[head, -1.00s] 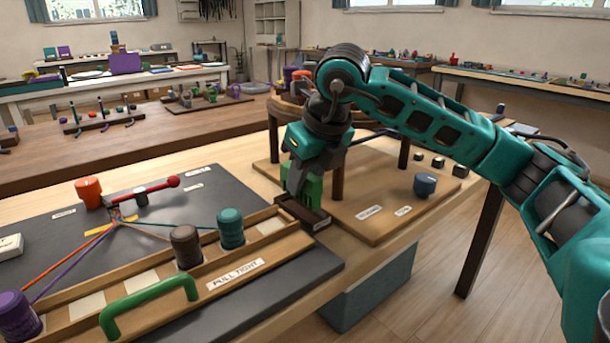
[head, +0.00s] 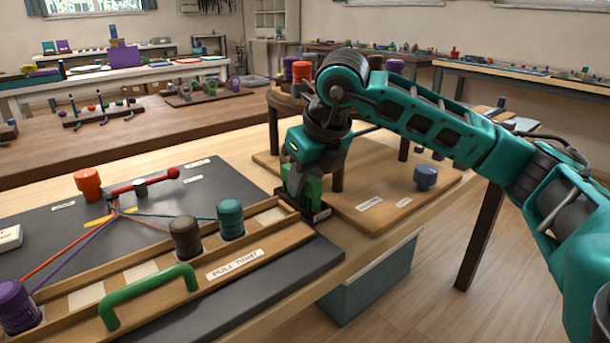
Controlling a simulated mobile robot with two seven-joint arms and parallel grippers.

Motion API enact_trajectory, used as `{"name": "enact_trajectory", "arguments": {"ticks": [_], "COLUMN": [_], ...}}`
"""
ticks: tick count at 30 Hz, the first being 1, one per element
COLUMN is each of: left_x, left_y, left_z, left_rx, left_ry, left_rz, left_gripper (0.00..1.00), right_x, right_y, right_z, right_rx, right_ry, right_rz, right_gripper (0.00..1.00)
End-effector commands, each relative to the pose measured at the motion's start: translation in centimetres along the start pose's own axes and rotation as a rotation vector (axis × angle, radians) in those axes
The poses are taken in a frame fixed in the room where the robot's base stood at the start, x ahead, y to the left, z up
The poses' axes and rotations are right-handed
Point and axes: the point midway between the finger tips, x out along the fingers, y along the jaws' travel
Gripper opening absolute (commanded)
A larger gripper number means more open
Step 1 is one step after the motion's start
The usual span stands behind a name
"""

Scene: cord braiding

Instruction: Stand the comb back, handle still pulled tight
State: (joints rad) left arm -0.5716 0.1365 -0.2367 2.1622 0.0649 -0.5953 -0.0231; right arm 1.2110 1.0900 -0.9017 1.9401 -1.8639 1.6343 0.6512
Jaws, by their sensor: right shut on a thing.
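My right gripper (head: 303,182) points down at the far right end of the wooden frame. It is shut on a green piece, which seems to be the comb (head: 313,192); the fingers hide much of it. The comb's lower end is at a small dark holder (head: 318,215); I cannot tell how deep it sits. The green handle (head: 150,292) lies along the front of the frame marked "PULL TIGHT" (head: 236,262), with no gripper on it. Cords (head: 62,253) run from the yellow mark to the bobbins and look straight. My left gripper is out of view.
Brown (head: 186,238), teal (head: 231,220) and purple (head: 17,306) bobbins stand along the frame. An orange one (head: 89,185) stands behind, near a red rod (head: 142,185). A round raised stand is behind my gripper. A blue-grey knob (head: 426,177) is on the board at right.

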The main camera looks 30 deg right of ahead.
Motion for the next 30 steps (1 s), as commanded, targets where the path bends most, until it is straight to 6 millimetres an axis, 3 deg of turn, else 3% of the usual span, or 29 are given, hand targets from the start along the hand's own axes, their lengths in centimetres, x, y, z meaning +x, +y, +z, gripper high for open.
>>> {"name": "enact_trajectory", "arguments": {"ticks": [17,18,27,30], "left_x": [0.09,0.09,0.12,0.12], "left_y": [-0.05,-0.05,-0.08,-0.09], "left_z": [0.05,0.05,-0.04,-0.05], "left_rx": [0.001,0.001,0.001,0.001], "left_ry": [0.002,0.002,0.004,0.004], "left_rz": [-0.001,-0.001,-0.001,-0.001], "left_gripper": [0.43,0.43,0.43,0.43], "right_x": [0.58,0.58,0.58,0.58], "right_y": [-0.01,-0.01,-0.01,-0.01], "right_z": [-0.26,-0.26,-0.26,-0.26], "right_rx": [0.0,0.0,0.0,0.0], "right_ry": [-0.001,-0.001,0.0,0.0], "right_rz": [-0.001,-0.001,0.0,0.0], "right_gripper": [0.0,0.29,0.57,0.57]}}
